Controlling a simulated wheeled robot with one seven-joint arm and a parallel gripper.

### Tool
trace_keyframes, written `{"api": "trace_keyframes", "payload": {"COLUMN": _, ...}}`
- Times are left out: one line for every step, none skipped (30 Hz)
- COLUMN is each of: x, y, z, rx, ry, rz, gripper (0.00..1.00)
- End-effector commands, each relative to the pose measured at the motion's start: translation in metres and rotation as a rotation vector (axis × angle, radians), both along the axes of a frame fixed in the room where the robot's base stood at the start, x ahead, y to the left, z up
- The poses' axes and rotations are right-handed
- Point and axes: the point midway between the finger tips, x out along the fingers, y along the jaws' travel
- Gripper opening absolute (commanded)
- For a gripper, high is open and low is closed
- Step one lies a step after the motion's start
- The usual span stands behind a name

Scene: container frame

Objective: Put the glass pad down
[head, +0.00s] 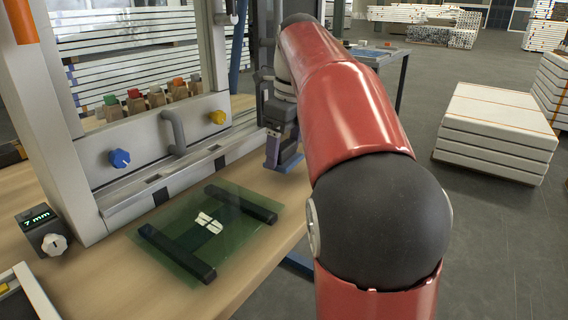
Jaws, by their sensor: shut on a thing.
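My gripper (283,160) hangs past the far right end of the workbench's glass area, beside the machine frame. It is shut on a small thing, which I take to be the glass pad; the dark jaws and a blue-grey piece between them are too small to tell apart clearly. A small white marking (208,222) shows at the middle of the sheet.
A grey machine frame (62,120) with a blue knob (119,158), a yellow knob (217,117) and a handle stands behind the sheet. A small display box (44,232) reads 7 mm at left. The wooden bench (250,265) is bare in front of the sheet.

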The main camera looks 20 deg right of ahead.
Motion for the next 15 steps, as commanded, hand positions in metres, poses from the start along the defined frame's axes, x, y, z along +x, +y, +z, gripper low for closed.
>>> {"api": "trace_keyframes", "payload": {"x": -0.001, "y": 0.000, "z": -0.011, "rx": 0.002, "ry": 0.003, "rz": 0.000, "gripper": 0.54}}
{"api": "trace_keyframes", "payload": {"x": -0.001, "y": 0.000, "z": -0.014, "rx": 0.002, "ry": 0.003, "rz": 0.000, "gripper": 0.54}}
{"api": "trace_keyframes", "payload": {"x": -0.001, "y": 0.000, "z": -0.018, "rx": 0.002, "ry": 0.003, "rz": 0.000, "gripper": 0.54}}
{"api": "trace_keyframes", "payload": {"x": -0.001, "y": 0.000, "z": -0.021, "rx": 0.002, "ry": 0.002, "rz": 0.000, "gripper": 0.54}}
{"api": "trace_keyframes", "payload": {"x": -0.001, "y": 0.000, "z": -0.024, "rx": 0.002, "ry": 0.003, "rz": 0.000, "gripper": 0.54}}
{"api": "trace_keyframes", "payload": {"x": -0.001, "y": 0.000, "z": -0.026, "rx": 0.001, "ry": 0.000, "rz": 0.000, "gripper": 0.54}}
{"api": "trace_keyframes", "payload": {"x": -0.001, "y": 0.000, "z": -0.028, "rx": 0.001, "ry": 0.001, "rz": 0.000, "gripper": 0.54}}
{"api": "trace_keyframes", "payload": {"x": -0.001, "y": 0.000, "z": -0.029, "rx": 0.001, "ry": 0.001, "rz": 0.000, "gripper": 0.54}}
{"api": "trace_keyframes", "payload": {"x": 0.000, "y": 0.000, "z": -0.029, "rx": 0.000, "ry": 0.000, "rz": 0.001, "gripper": 0.54}}
{"api": "trace_keyframes", "payload": {"x": 0.000, "y": 0.000, "z": -0.029, "rx": 0.000, "ry": 0.000, "rz": 0.001, "gripper": 0.54}}
{"api": "trace_keyframes", "payload": {"x": 0.000, "y": 0.000, "z": -0.029, "rx": 0.000, "ry": 0.000, "rz": 0.001, "gripper": 0.54}}
{"api": "trace_keyframes", "payload": {"x": 0.000, "y": 0.000, "z": -0.029, "rx": 0.000, "ry": 0.000, "rz": 0.001, "gripper": 0.54}}
{"api": "trace_keyframes", "payload": {"x": 0.000, "y": 0.000, "z": -0.029, "rx": 0.000, "ry": 0.000, "rz": 0.001, "gripper": 0.54}}
{"api": "trace_keyframes", "payload": {"x": 0.000, "y": 0.000, "z": -0.029, "rx": 0.000, "ry": 0.000, "rz": 0.001, "gripper": 0.54}}
{"api": "trace_keyframes", "payload": {"x": 0.000, "y": 0.000, "z": -0.030, "rx": 0.000, "ry": 0.000, "rz": 0.000, "gripper": 0.54}}
